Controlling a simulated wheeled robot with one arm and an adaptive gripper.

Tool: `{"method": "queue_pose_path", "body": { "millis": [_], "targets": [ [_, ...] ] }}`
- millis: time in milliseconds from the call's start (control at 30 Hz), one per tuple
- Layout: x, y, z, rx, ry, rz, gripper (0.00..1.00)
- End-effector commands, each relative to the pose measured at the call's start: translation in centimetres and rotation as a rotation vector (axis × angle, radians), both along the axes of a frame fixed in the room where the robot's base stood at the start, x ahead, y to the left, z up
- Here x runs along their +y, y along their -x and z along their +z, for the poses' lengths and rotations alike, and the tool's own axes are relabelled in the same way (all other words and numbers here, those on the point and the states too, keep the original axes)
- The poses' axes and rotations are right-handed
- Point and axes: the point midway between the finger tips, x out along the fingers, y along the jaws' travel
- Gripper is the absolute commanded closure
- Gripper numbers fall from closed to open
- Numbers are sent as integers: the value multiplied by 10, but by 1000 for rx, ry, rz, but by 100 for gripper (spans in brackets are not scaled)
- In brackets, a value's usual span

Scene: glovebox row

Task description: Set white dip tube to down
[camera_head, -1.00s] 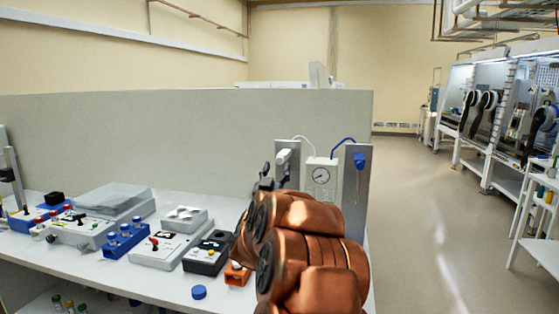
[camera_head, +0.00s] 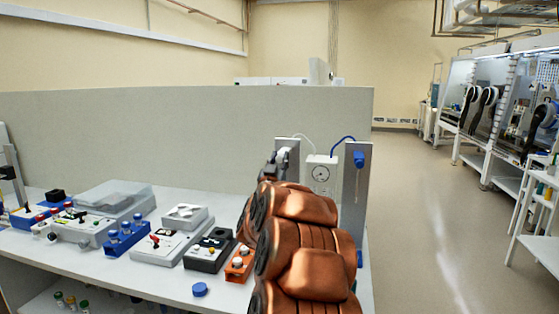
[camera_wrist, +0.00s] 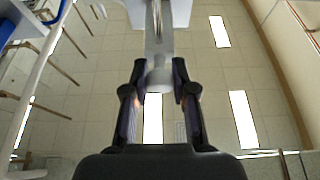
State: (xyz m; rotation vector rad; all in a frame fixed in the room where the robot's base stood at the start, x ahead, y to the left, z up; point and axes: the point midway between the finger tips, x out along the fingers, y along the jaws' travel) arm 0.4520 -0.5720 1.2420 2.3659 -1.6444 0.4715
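The white dip tube (camera_wrist: 160,74) shows in the wrist view as a pale cylinder between my two dark fingertips, in front of a light panel. In the head view my arm and hand mostly hide it at the left grey upright panel (camera_head: 294,147). My gripper (camera_wrist: 160,72) has its fingers apart, one on each side of the tube. They lie very near it, and I see no clear squeeze on it. In the head view my gripper (camera_head: 279,158) is at the front of the left panel. The tube's lower end is hidden.
A white gauge box (camera_head: 320,174) and a right panel with a blue dip tube (camera_head: 359,160) stand beside it. Several devices, a black box (camera_head: 208,252), an orange block (camera_head: 239,263) and a blue cap (camera_head: 200,289) lie on the white bench. The aisle (camera_head: 425,220) at right is clear.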

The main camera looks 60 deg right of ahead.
Motion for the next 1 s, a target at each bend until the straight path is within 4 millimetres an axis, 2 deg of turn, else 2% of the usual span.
{"method": "queue_pose_path", "body": {
  "millis": [33,200,667,867,1000],
  "targets": [
    [0,0,0,0,0,1,83],
    [0,0,0,0,0,1,100],
    [0,-1,-1,1,0,2,100],
    [0,0,-21,2,2,0,100],
    [0,0,-51,2,1,0,100]
  ]
}}
